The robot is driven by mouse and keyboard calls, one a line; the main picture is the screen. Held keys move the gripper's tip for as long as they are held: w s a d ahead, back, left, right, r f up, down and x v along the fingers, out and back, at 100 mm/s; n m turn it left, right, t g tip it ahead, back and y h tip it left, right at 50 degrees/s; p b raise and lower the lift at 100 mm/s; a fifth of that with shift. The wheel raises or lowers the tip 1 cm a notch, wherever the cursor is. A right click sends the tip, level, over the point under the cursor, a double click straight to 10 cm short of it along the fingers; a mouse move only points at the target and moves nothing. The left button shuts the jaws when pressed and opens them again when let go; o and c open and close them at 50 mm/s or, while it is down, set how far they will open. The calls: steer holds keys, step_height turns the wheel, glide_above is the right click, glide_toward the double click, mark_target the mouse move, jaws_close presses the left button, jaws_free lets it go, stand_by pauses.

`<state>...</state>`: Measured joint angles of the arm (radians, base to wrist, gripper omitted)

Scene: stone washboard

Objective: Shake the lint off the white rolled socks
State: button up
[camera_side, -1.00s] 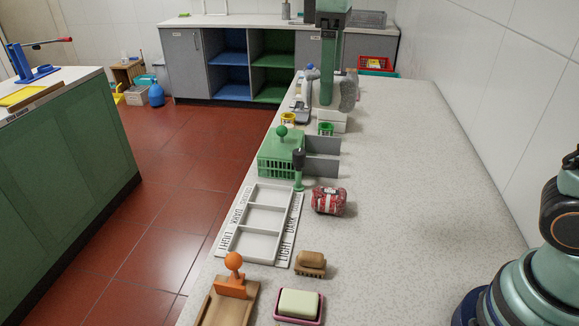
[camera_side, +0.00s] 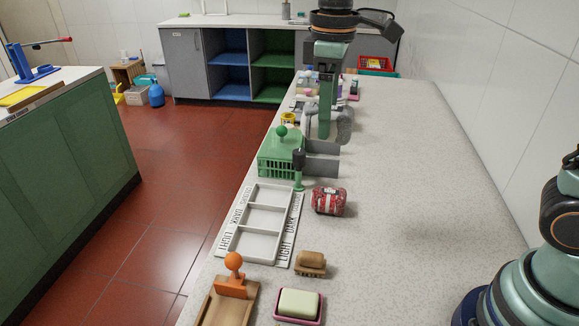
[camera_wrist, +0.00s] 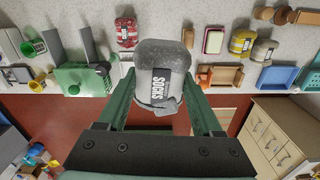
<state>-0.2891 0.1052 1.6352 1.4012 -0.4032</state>
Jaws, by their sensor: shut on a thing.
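The white rolled socks (camera_wrist: 158,60) are a pale grey, speckled roll with a dark "SOCKS" label in the wrist view. My gripper (camera_wrist: 158,92) is shut on them, with one green finger on each side. In the side view my gripper (camera_side: 325,122) is beyond the green basket, and the socks (camera_side: 345,126) show partly behind a green finger. The underside of the roll is hidden.
A green lidded basket (camera_side: 273,162) with grey panels (camera_side: 322,163) stands close by. A red roll (camera_side: 328,201), a labelled white tray (camera_side: 257,244), a brown brush (camera_side: 311,263) and soap (camera_side: 299,302) lie nearer. The counter's right side is clear.

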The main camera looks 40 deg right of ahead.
step_height(320, 180, up, 11)
step_height(320, 180, down, 11)
steer(key=shift+f, duration=0.1)
stand_by(0.3)
